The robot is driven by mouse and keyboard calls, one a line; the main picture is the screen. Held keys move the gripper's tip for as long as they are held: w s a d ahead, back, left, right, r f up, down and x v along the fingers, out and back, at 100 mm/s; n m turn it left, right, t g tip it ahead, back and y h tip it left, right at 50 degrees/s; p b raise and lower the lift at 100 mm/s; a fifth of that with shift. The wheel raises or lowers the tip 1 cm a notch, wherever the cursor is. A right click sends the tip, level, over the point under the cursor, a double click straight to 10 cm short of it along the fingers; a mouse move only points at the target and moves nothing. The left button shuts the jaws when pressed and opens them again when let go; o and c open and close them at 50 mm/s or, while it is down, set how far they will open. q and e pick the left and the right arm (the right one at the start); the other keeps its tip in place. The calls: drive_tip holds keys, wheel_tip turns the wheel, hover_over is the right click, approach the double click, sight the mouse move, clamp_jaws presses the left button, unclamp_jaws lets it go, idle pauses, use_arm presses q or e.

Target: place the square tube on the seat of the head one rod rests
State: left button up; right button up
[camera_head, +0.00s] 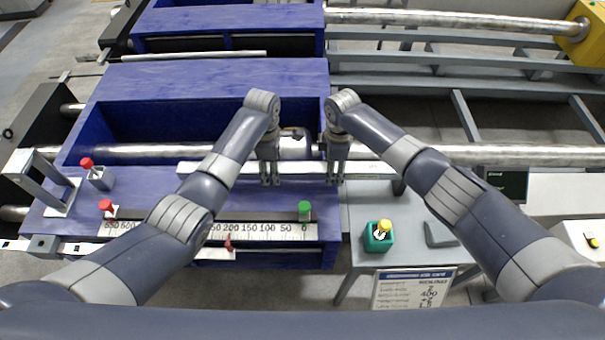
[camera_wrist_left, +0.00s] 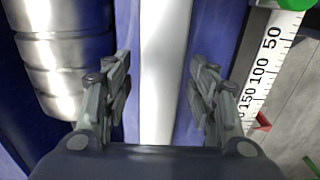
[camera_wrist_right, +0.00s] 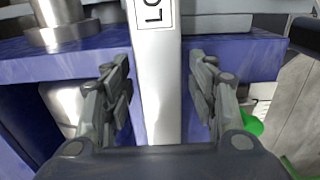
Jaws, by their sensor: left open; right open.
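The square tube (camera_head: 305,168) is a long pale bar running left to right along the front of the blue bench (camera_head: 150,182). My left gripper (camera_head: 270,180) is open, with its fingers on either side of the tube. The tube shows between those fingers in the left wrist view (camera_wrist_left: 163,75). My right gripper (camera_head: 336,180) is open further right, also astride the tube. In the right wrist view the tube (camera_wrist_right: 155,85) bears a white label with black letters, partly cut off. I cannot make out the rod rests' seats for certain.
A shiny round bar (camera_head: 135,152) lies behind the tube. A scale strip (camera_head: 265,232) with a green knob (camera_head: 304,208) runs along the front. Red knobs (camera_head: 86,163) stand at left. A teal box with a yellow button (camera_head: 379,238) and a card (camera_head: 412,290) are front right.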

use_arm(q)
wheel_tip(320, 180, up, 12)
use_arm(e)
wheel_tip(320, 180, up, 12)
idle(0.7)
use_arm(q)
drive_tip(key=shift+f, duration=0.1)
idle(0.3)
